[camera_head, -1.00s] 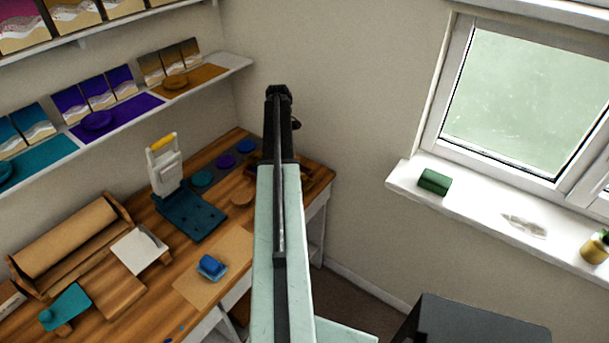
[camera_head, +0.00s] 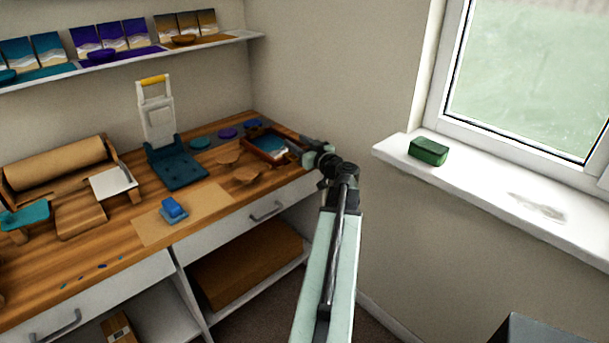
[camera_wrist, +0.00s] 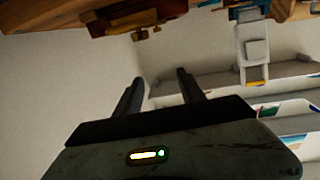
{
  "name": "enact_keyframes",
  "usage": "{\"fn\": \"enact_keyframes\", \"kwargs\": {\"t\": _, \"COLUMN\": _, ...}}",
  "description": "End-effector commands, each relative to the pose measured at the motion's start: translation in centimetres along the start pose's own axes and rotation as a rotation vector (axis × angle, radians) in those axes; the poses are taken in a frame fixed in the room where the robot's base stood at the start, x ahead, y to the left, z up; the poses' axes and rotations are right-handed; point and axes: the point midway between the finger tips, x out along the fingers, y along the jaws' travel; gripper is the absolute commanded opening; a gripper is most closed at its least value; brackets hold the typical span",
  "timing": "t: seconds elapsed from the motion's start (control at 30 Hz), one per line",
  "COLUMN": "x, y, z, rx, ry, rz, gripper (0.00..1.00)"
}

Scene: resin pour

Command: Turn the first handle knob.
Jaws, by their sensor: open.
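A wooden frame (camera_head: 250,152) with a blue inside lies at the back right of the bench. It also shows at the top of the wrist view (camera_wrist: 112,22), which looks upside down. There, small brownish knob-like parts (camera_wrist: 142,35) stick out from its edge. I cannot tell which is the first handle knob. My gripper (camera_wrist: 160,76) is open and empty, its two dark fingers apart from the knobs. In the head view my gripper (camera_head: 292,147) is at the right side of the frame, small and partly blended with the dark wrist.
A white stand with a yellow handle (camera_head: 157,108) rises from a teal base (camera_head: 178,172) left of the frame. Wooden pieces (camera_head: 245,175) lie in front of the frame. A window sill (camera_head: 470,185) with a green block (camera_head: 428,151) is at the right.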

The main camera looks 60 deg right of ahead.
Motion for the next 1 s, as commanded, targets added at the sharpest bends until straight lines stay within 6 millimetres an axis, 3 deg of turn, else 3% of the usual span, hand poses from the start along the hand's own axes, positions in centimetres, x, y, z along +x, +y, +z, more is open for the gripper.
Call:
{"fn": "enact_keyframes", "kwargs": {"t": 0.03, "x": -0.5, "y": 0.2, "z": 2.7, "rx": 0.0, "ry": 0.0, "rz": 0.007, "gripper": 0.47}}
{"fn": "enact_keyframes", "kwargs": {"t": 0.2, "x": -1.2, "y": 1.4, "z": 5.3, "rx": -0.001, "ry": -0.002, "rz": 0.023, "gripper": 0.47}}
{"fn": "enact_keyframes", "kwargs": {"t": 0.53, "x": -1.1, "y": 1.8, "z": 5.5, "rx": -0.001, "ry": -0.003, "rz": 0.027, "gripper": 0.47}}
{"fn": "enact_keyframes", "kwargs": {"t": 1.0, "x": 6.1, "y": 2.1, "z": 5.5, "rx": -0.001, "ry": -0.004, "rz": 0.027, "gripper": 0.47}}
